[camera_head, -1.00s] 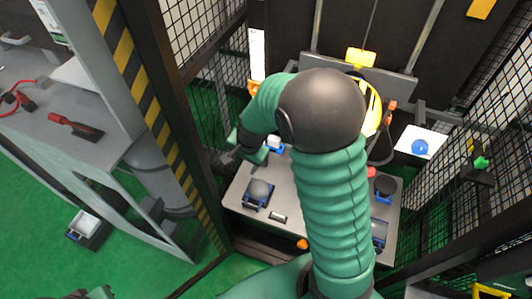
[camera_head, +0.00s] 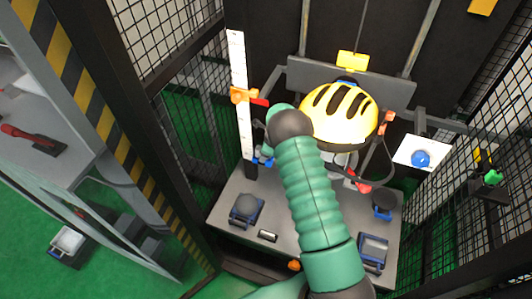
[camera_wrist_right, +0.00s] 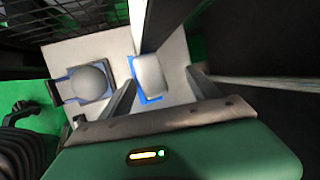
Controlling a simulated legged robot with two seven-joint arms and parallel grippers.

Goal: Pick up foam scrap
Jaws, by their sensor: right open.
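A pale rounded block (camera_wrist_right: 150,75), which looks like the foam scrap, sits on a blue holder (camera_wrist_right: 143,98) on the grey plate in the right wrist view. My right gripper (camera_wrist_right: 161,77) is open, with one finger on each side of the block in the picture. I cannot tell how far above it the fingertips are. In the head view my right arm reaches over the plate and hides this gripper and the block. Only a bit of blue (camera_head: 263,160) shows beside the arm. My left gripper is out of view.
A yellow helmet (camera_head: 339,117) hangs behind my arm. Mesh walls and a striped post (camera_head: 78,80) bound the space.

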